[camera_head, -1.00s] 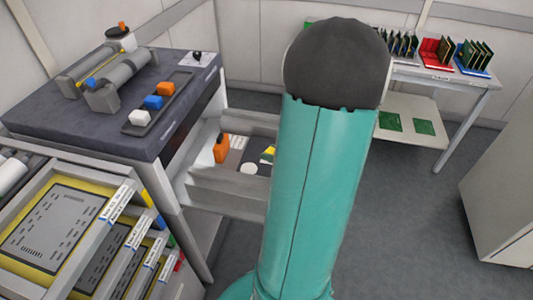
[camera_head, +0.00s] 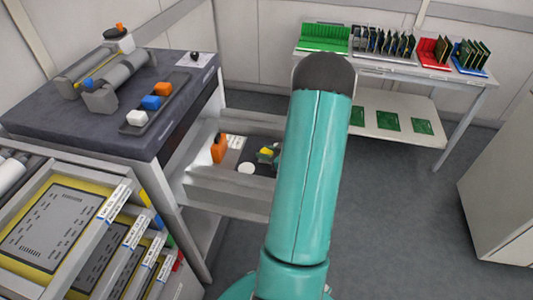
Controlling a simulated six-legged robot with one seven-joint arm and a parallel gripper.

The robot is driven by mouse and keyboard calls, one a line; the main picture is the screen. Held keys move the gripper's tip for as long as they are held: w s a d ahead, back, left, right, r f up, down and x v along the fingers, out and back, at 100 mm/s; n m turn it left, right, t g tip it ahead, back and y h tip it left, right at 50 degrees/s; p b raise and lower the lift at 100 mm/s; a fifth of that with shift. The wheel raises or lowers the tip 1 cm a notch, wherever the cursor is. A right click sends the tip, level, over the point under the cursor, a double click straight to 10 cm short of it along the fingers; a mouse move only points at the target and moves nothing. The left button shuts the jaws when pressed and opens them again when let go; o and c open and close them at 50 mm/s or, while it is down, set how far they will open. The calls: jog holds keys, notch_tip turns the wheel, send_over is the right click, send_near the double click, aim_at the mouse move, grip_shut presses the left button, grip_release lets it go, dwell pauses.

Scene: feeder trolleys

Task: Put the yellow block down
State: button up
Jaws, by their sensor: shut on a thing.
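My teal arm (camera_head: 310,170) with its dark elbow cap rises in the middle of the view. My gripper does not show clearly; the arm hides what lies behind it. A small yellow item with dark and green parts (camera_head: 267,152) shows in the open drawer (camera_head: 222,184), right at the left edge of my arm. I cannot tell whether it is the yellow block. The narrow dark tray (camera_head: 137,126) on the dark-topped trolley holds a white block (camera_head: 136,117), a blue block (camera_head: 152,102) and an orange block (camera_head: 163,89); no yellow block shows there.
The drawer also holds an orange item (camera_head: 219,148) and a white round item (camera_head: 246,168). Grey rollers (camera_head: 115,82) lie on the trolley top. A feeder rack (camera_head: 60,225) stands front left.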

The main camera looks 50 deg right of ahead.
jog(key=shift+f, duration=0.2)
jog(key=o, duration=1)
jog(key=shift+r, duration=0.1)
jog(key=shift+v, duration=3.75)
